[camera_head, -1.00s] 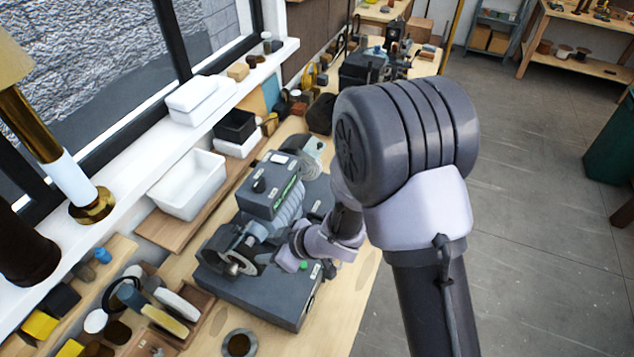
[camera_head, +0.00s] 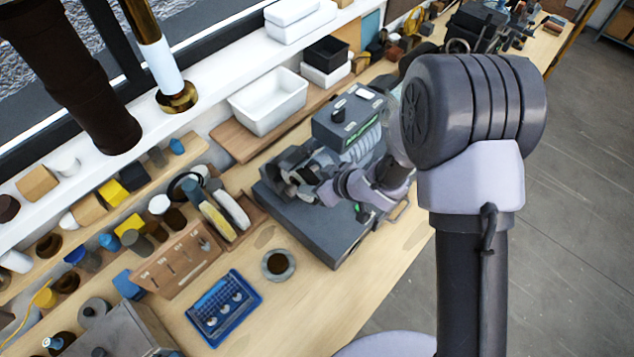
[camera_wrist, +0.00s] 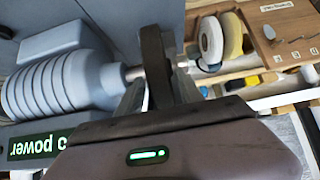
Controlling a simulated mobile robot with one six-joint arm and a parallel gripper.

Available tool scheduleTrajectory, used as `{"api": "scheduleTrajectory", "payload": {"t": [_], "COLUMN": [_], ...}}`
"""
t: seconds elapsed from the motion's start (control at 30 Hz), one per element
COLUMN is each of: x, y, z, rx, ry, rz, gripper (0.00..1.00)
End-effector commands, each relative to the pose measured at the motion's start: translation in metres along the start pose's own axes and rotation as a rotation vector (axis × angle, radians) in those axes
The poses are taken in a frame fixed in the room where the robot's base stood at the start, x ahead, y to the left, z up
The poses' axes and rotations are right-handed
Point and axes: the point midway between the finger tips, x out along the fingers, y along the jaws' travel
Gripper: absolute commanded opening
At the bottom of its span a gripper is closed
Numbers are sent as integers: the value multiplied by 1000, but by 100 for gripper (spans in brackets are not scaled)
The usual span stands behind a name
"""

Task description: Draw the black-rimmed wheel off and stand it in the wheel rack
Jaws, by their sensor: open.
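The black-rimmed wheel (camera_wrist: 153,62) shows edge-on in the wrist view, on the spindle of the grey grinding machine (camera_wrist: 60,80). My gripper (camera_wrist: 157,92) is open, with a finger on each side of the wheel's rim; whether they touch it I cannot tell. In the head view my gripper (camera_head: 325,193) is at the machine's near left end, and the arm partly hides the wheel (camera_head: 290,175). The wooden wheel rack (camera_head: 258,221) is left of the machine. A white wheel (camera_head: 234,210) and a yellowish wheel (camera_head: 216,221) stand upright in it.
A slotted wooden board (camera_head: 178,262), a blue tray (camera_head: 224,305) and a round cup (camera_head: 278,264) are near the rack. White bins (camera_head: 268,100) stand behind the machine. Bench top between the cup and the machine is clear.

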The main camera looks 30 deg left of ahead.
Motion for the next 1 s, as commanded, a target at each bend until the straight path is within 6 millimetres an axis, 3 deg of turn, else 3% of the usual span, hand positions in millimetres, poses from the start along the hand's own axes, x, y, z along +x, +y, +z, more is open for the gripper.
{"api": "scheduleTrajectory", "payload": {"t": [0.13,0.37,0.63,1.0], "x": [0,0,-2,-1], "y": [0,0,-2,-28], "z": [0,0,-2,-1], "rx": [0,0,-1,-3], "ry": [0,0,0,1], "rz": [0,0,0,-2], "gripper": [44,0,0,0]}}
